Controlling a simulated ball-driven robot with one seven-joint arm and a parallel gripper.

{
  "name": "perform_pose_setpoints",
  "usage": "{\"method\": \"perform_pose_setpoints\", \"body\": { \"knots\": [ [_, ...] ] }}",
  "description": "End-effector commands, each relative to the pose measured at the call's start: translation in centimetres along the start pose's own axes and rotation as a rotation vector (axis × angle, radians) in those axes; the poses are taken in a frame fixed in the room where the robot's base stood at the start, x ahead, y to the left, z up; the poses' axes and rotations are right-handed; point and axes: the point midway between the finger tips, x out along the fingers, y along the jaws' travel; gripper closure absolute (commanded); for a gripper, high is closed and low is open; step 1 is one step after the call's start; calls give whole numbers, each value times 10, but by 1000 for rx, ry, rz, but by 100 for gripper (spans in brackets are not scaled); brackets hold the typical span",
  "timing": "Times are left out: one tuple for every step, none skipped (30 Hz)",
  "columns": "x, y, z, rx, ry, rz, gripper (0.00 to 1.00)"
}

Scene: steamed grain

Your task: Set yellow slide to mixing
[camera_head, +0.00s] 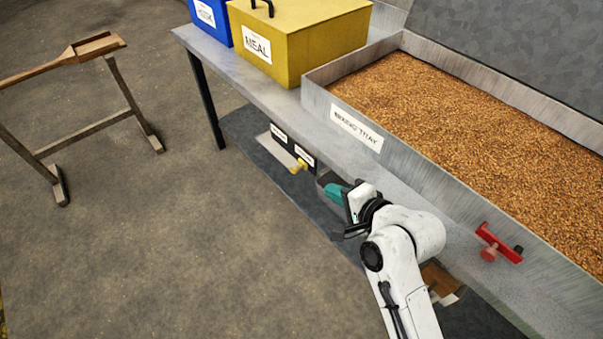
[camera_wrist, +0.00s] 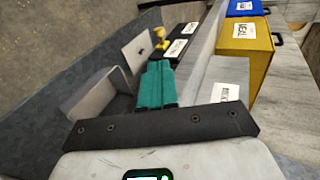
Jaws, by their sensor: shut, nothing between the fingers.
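The yellow slide (camera_head: 300,165) is a small yellow knob by a pale plate, low under the bench's front edge. Two dark plates with white labels sit beside it, a farther one (camera_head: 279,134) and a nearer one (camera_head: 305,154); I cannot read the labels. The wrist view also shows the yellow slide (camera_wrist: 160,39), just beyond my fingertips. My gripper (camera_head: 332,188) has teal fingers, shut and empty, pointing toward the knob. In the wrist view the closed fingers (camera_wrist: 158,70) appear apart from the knob, with the labelled plates to their right.
The grey bench (camera_head: 235,78) holds a yellow meal box (camera_head: 305,45), a blue box (camera_head: 208,22) and a metal tray of grain (camera_head: 345,128). A red handle (camera_head: 498,243) is on the tray's front. A wooden stand (camera_head: 85,133) is at left. Open floor lies between.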

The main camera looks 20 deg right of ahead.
Motion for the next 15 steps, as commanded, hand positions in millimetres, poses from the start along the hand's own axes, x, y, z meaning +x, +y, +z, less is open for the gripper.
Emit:
{"method": "perform_pose_setpoints", "body": {
  "knots": [
    [2, 0, 0, -1, 0, 0, 100],
    [4, 0, 0, -1, 0, 0, 100],
    [8, 1, 0, -1, -1, 1, 100],
    [11, 1, 0, -1, -1, 1, 100],
    [15, 1, 0, -1, -1, 1, 100],
    [21, 2, 0, -2, -1, 1, 100],
    [26, 1, 0, -2, -1, 0, 100],
    [32, 2, 0, -2, -1, 1, 100],
    [39, 1, 0, -2, -1, -1, 100],
    [45, 2, 0, -2, -1, 1, 100],
    [51, 2, 0, -2, -1, 1, 100],
    [60, 2, 0, -3, -1, 1, 100],
    [66, 2, 0, -3, -1, 1, 100],
    [72, 2, 0, -3, -1, -1, 100],
    [79, 2, 0, -3, -2, 1, 100]
  ]
}}
